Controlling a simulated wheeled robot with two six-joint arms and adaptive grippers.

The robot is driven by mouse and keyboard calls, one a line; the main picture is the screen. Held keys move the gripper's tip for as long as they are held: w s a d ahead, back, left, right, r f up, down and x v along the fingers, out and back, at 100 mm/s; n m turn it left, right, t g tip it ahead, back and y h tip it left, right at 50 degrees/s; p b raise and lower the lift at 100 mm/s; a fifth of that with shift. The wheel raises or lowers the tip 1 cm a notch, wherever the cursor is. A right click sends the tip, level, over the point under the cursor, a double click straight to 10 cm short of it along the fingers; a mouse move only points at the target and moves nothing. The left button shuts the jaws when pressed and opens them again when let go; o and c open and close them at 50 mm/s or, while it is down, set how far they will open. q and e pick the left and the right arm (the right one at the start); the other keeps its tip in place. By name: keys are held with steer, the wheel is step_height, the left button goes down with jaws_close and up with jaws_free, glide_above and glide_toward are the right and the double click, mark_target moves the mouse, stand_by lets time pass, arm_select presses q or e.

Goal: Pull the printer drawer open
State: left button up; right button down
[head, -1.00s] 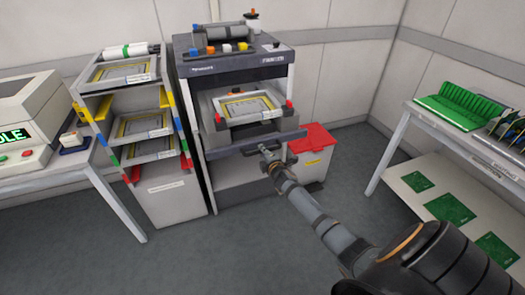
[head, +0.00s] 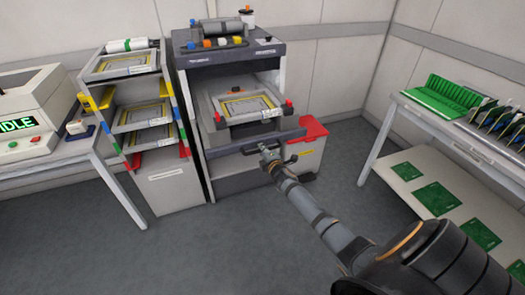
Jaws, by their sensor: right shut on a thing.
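The printer (head: 228,62) is a tall grey cabinet with a dark top, standing in the middle against the back wall. Its drawer (head: 235,148) has a dark front bar that stands out from the body below a framed stencil (head: 246,104). My right gripper (head: 268,154) is shut on the drawer's front bar, right of its middle. The fingertips are small and partly hidden against the bar. My left gripper is not in view.
A rack (head: 168,188) with framed stencils stands close left of the printer. A bench (head: 418,112) with green boards is at the right. The floor in front is clear.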

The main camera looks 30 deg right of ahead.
steer(key=c, duration=1.3)
jaws_free()
steer(key=shift+d, duration=0.1)
steer(key=shift+c, duration=0.2)
steer(key=v, duration=1.2)
steer(key=s+d+f+m+g+p, duration=0.1)
steer(key=s+f+m+g+p, duration=0.15)
steer(key=s+f, duration=0.45)
steer(key=s+f+m+g+p, duration=0.1)
steer(key=s+f+m+g, duration=0.25)
steer(key=f, duration=0.65)
steer(key=s+d+f+m+g+p, duration=0.1)
steer(key=s+f+m+g, duration=0.1)
steer(key=s+f, duration=0.5)
steer(key=s+a+f+m+g+y+p, duration=0.1)
steer(key=s+a+f, duration=0.3)
steer(key=s, duration=0.5)
steer(key=s+a+f+m+g+y+p, duration=0.1)
steer(key=s+a+f+m+g, duration=0.2)
steer(key=s+f, duration=0.3)
steer(key=s+a+f+m+g+p, duration=0.1)
steer(key=s+a+f, duration=0.4)
steer(key=s, duration=0.7)
steer(key=shift+a+f+m+g+y, duration=0.3)
steer(key=shift+a+m+g+y, duration=0.15)
steer(key=shift+m, duration=0.65)
